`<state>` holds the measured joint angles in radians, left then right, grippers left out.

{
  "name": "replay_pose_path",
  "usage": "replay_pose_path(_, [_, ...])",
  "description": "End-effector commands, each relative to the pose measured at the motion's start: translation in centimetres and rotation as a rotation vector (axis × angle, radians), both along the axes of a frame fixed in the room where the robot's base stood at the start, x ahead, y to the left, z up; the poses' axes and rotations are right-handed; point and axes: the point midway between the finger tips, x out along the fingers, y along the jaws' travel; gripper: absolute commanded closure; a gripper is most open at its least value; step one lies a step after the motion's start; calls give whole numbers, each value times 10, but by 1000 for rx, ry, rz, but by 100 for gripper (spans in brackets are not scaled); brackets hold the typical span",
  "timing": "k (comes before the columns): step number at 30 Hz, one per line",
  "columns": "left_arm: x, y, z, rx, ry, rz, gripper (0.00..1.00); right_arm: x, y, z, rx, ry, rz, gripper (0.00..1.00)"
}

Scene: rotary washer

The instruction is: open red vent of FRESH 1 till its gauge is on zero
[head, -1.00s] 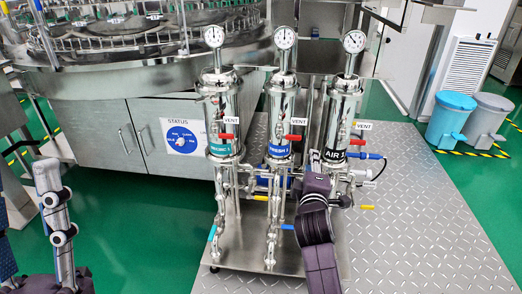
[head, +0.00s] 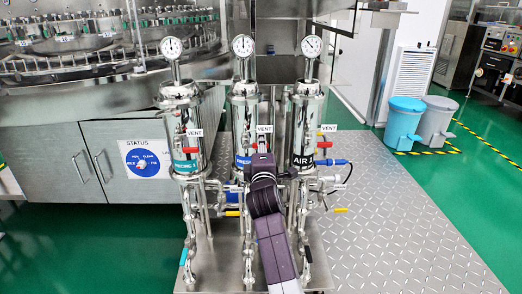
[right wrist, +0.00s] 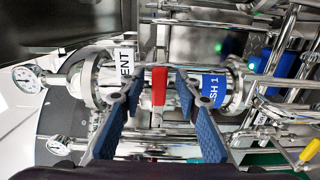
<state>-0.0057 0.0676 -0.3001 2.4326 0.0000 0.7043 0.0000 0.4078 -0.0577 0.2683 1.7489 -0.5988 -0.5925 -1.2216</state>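The FRESH 1 housing is the middle steel cylinder (head: 243,112), with a blue label and its gauge (head: 242,45) on top. The gauge needle looks near straight up, but its reading is too small to tell. My right gripper (head: 262,150) is in front of this housing and hides part of its vent. In the right wrist view, my right gripper (right wrist: 157,92) is open, with blue-padded fingers on both sides of the red vent handle (right wrist: 159,86). I see no clear contact. The handle lies across the housing, beside the VENT tag (right wrist: 125,66). My left gripper is not in view.
A similar housing (head: 181,125) with a red handle (head: 193,132) stands left, and AIR 1 (head: 305,115) stands right. Pipes and yellow and blue valve handles lie below. A cabinet with a status dial (head: 142,162) is left. The metal floor plate (head: 400,210) is open at right.

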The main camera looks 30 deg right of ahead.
Motion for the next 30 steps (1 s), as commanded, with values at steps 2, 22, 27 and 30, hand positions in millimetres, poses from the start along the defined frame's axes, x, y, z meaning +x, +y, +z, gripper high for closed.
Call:
replay_pose_path(2, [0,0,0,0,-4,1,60,2,-1,0,0,-1,0,70])
replay_pose_path(22, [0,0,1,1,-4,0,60,2,-1,0,1,1,0,100])
replay_pose_path(27, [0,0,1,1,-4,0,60,2,-1,0,1,1,0,100])
replay_pose_path(30, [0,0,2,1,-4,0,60,2,-2,0,4,0,0,100])
